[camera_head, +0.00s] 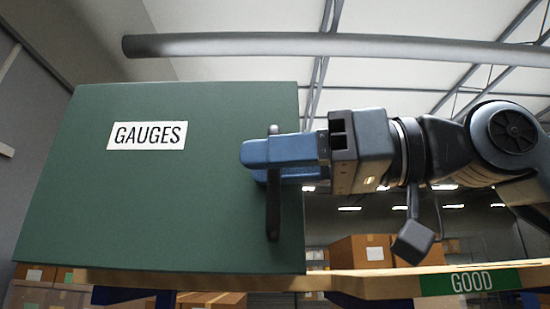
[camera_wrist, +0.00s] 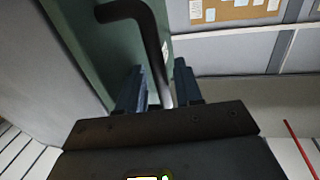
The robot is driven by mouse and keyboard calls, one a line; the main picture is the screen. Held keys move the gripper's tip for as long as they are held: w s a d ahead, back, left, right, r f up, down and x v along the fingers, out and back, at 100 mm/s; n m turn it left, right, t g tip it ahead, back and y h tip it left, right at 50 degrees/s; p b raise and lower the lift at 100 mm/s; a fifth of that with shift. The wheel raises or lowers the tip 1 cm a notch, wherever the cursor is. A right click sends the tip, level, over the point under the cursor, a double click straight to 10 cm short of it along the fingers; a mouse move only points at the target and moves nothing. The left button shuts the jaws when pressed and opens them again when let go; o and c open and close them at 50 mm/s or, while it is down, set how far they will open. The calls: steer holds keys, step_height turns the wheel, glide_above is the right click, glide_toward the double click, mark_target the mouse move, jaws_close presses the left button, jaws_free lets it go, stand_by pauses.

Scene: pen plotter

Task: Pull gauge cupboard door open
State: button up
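The green gauge cupboard door (camera_head: 120,205) fills the left half of the head view, with a white GAUGES label (camera_head: 147,136). Its dark upright bar handle (camera_head: 273,210) is near the right edge. My gripper (camera_head: 265,160) reaches in from the right, its blue fingers at the handle's upper half. In the wrist view, the handle (camera_wrist: 151,40) runs between the two fingers (camera_wrist: 159,85), with narrow gaps seeming to show beside it. The fingers look open around the bar; contact is hard to tell. Whether the door is ajar cannot be told.
A grey pipe (camera_head: 330,45) crosses above. In the wrist view, a notice board (camera_wrist: 234,12) hangs on the wall.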

jaws_close()
steer(key=shift+s, duration=0.1)
stand_by(0.4)
